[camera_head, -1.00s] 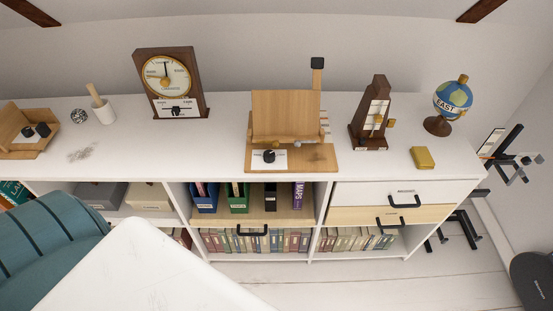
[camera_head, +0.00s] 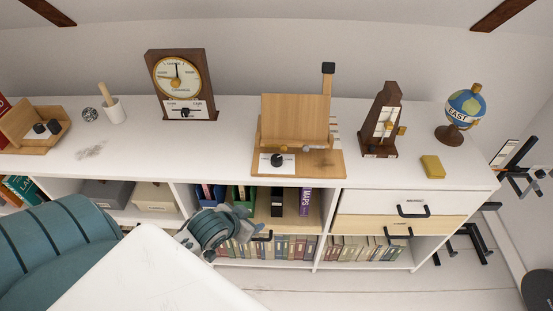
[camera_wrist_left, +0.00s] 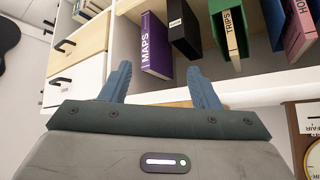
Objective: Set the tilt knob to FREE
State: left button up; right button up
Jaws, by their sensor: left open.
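A wooden bookrest (camera_head: 295,120) with an upright board stands on the white cabinet top. A black knob (camera_head: 277,159) sits on a white plate at the front left of its base; the plate's lettering is too small to read. My left gripper (camera_head: 238,212) is in front of the cabinet, below and left of that knob, and touches nothing visible. The left wrist view shows its two blue fingers (camera_wrist_left: 160,70) apart and empty, facing the shelf binders. The knob does not show clearly in that view. My right gripper is not in view.
A clock (camera_head: 180,85), a metronome (camera_head: 383,120), a globe (camera_head: 463,108) and a yellow box (camera_head: 433,167) stand on the cabinet top (camera_head: 225,150). Below are binders (camera_wrist_left: 152,45) and drawers with black handles (camera_head: 412,210).

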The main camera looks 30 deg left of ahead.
aim_at(275, 159)
pick_arm(q)
jog(key=w+a+r+t+h, duration=0.3)
jog(key=w+a+r+t, duration=0.25)
jog(key=w+r, duration=0.4)
jog(key=shift+m+g, duration=0.25)
jog(key=shift+m, duration=0.05)
jog(key=x, duration=0.8)
jog(key=a+f+x, duration=0.1)
jog(key=x, duration=0.3)
jog(key=shift+w+b, duration=0.1)
jog(key=shift+b, duration=0.2)
jog(key=shift+y, duration=0.4)
jog(key=c, duration=1)
